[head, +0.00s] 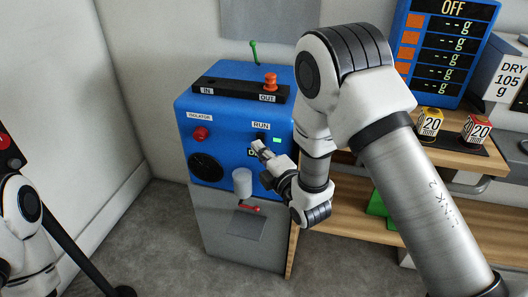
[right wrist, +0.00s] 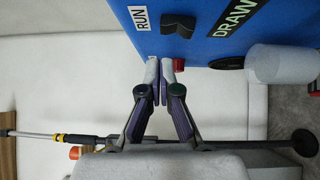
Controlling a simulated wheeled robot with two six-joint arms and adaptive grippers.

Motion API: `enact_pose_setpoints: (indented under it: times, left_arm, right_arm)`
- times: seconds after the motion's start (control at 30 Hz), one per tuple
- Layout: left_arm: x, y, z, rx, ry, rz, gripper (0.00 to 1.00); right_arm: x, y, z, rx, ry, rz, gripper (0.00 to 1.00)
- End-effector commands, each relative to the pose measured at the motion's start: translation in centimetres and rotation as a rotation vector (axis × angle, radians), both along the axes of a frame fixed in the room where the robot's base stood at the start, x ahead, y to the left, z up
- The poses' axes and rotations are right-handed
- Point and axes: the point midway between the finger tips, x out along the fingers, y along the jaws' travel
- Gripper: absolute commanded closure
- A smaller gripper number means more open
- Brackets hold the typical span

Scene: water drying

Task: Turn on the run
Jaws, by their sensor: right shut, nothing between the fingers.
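The blue machine (head: 225,105) stands left of centre in the head view. Its RUN label (head: 261,126) is on the front face, with a small lit green patch (head: 277,140) below it to the right. In the right wrist view the RUN label (right wrist: 140,18) shows beside a black switch handle (right wrist: 178,25) that stands out from the blue face. My right gripper (head: 258,147) is in front of the face just below the RUN label. In the wrist view its fingertips (right wrist: 164,70) are shut with nothing held, apart from the handle. The left gripper is out of frame.
A wooden shelf (head: 450,150) with weight blocks (head: 431,122) stands right.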

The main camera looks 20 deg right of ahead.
Motion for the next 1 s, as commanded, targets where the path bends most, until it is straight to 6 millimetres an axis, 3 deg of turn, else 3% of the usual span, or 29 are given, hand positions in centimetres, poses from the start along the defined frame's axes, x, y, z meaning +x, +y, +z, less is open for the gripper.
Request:
enact_pose_setpoints:
  times: [0.5, 1.0]
  left_arm:
    - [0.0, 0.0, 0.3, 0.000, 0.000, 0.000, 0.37]
    - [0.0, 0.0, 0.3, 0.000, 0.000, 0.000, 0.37]
  right_arm:
    - [-9.0, -1.8, 1.4, 0.001, 0.002, 0.002, 1.00]
    - [-9.6, -1.9, 1.5, 0.000, 0.000, 0.002, 1.00]
